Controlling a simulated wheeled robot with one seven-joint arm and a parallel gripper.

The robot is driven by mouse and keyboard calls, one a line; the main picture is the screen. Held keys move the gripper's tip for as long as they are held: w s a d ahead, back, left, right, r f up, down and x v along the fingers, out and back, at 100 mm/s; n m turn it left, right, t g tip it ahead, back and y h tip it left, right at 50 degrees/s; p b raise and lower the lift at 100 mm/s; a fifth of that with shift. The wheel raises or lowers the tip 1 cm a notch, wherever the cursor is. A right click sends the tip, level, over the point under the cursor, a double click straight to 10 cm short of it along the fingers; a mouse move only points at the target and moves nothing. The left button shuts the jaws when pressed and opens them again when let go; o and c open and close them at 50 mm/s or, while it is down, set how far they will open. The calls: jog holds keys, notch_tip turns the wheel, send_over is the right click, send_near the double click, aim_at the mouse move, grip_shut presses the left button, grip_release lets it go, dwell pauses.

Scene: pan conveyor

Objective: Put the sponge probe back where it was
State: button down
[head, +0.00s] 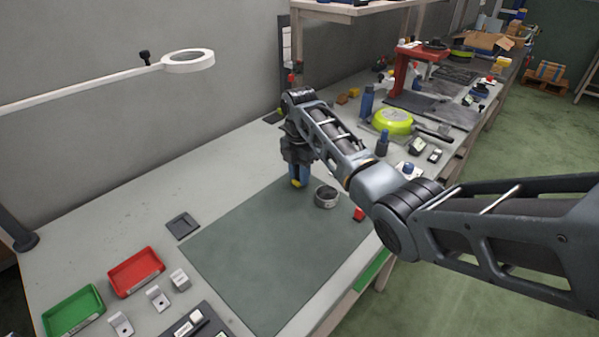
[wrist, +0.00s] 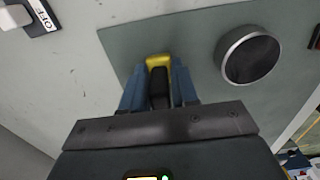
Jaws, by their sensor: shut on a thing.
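The sponge probe (wrist: 158,88) has a dark body and a yellow end. My gripper (wrist: 158,98) is shut on it, with a blue finger on each side. In the head view my gripper (head: 299,174) points down over the far part of the green-grey mat (head: 265,250), and the probe's yellow tip (head: 296,184) shows below the fingers. Whether the tip touches the mat I cannot tell. A round metal cup (head: 326,196) with a dark inside stands just right of the gripper; it also shows in the wrist view (wrist: 248,56).
A flat dark square holder (head: 182,225) lies left of the mat. A red tray (head: 136,272), a green tray (head: 73,311) and small metal blocks (head: 158,298) are at the front left. A red block (head: 359,214) lies near the right edge. The mat's middle is clear.

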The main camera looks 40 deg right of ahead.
jog(key=shift+f, duration=0.15)
jog(key=c, duration=0.9)
grip_release()
jog(key=shift+o, duration=0.2)
notch_tip(320, 180, up, 12)
jog(key=shift+r, duration=0.15)
